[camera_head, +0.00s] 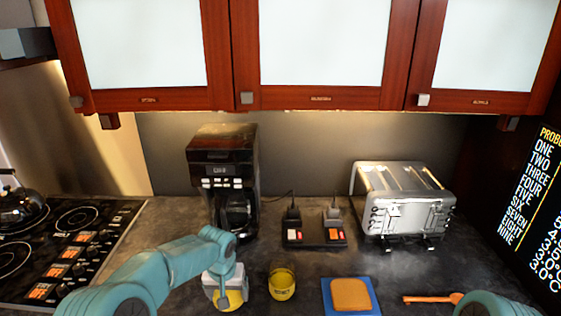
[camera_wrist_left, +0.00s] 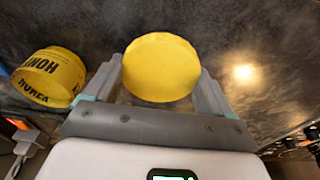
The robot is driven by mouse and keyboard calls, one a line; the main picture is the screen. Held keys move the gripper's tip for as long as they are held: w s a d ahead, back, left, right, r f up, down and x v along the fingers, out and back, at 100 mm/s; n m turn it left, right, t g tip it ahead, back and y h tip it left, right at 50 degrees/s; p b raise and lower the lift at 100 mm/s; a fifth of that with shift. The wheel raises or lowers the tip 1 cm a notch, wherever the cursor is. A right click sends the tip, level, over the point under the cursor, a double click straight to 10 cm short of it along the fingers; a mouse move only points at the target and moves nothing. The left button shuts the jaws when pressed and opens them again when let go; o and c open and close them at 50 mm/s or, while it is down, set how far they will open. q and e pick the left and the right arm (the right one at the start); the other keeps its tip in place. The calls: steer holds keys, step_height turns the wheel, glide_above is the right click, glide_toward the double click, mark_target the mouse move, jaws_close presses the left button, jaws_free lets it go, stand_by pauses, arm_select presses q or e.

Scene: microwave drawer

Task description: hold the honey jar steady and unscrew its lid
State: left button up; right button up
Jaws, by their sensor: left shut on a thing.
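The honey jar (camera_head: 282,284) is a yellow container with dark lettering, standing on the dark counter. In the left wrist view the jar (camera_wrist_left: 50,76) is at the left, apart from my fingers. My left gripper (camera_head: 228,290) is left of the jar in the head view. It is shut on a yellow round lid (camera_wrist_left: 160,67), whose flat face shows between the fingers in the left wrist view. In the head view the lid (camera_head: 237,300) is partly hidden by the gripper. My right gripper is not in view; only part of my right arm shows at bottom right.
Behind stand a black coffee maker (camera_head: 222,180), a black base with two small devices (camera_head: 314,233) and a silver toaster (camera_head: 403,205). Bread (camera_head: 351,294) lies on a blue board right of the jar, then an orange utensil (camera_head: 428,298). A stove (camera_head: 70,250) is at left.

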arm_select(q)
steer(key=shift+w+d, duration=0.1)
steer(key=shift+w, duration=0.15)
